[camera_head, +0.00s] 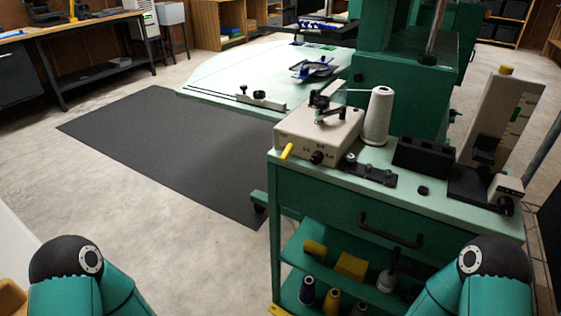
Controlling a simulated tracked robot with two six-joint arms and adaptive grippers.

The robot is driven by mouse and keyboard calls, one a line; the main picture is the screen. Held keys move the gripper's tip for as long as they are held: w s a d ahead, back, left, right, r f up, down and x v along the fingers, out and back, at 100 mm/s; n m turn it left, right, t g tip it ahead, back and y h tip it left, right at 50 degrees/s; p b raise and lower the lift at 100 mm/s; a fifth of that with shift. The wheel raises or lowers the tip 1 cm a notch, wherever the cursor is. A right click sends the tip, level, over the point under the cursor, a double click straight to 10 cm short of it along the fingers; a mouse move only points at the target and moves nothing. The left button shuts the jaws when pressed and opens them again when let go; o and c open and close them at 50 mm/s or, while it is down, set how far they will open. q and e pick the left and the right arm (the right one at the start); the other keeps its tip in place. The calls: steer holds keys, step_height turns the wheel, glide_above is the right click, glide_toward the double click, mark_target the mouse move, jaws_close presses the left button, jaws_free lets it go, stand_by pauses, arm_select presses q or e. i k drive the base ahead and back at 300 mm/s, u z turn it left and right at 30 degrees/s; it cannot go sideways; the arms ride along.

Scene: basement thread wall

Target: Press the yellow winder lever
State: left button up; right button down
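The yellow winder lever (287,151) sticks out from the front left of a beige winder box (322,133). The box sits on the left end of a green cart's top (436,194). A black knob (317,157) is on the box's front, right of the lever. A black mechanism stands on top of the box, and a white thread cone (377,115) stands at its right. My arms show only as teal and black links at the bottom left and bottom right corners. Both grippers are out of view. Nothing touches the lever.
A black block (421,156) and a tall beige device (495,135) stand on the cart's right part. Thread spools and yellow blocks (350,265) lie on shelves below. A pale green machine table (240,88) stands behind. The dark floor mat (165,145) is clear.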

mark_target(289, 150)
steer(key=u, duration=0.1)
steer(key=k, duration=0.5)
steer(key=z, duration=1.25)
steer(key=i, duration=0.1)
steer(key=u, duration=2.4)
steer(key=k, duration=0.95)
steer(key=z, duration=0.4)
steer(key=i, duration=1)
steer(key=z, duration=0.1)
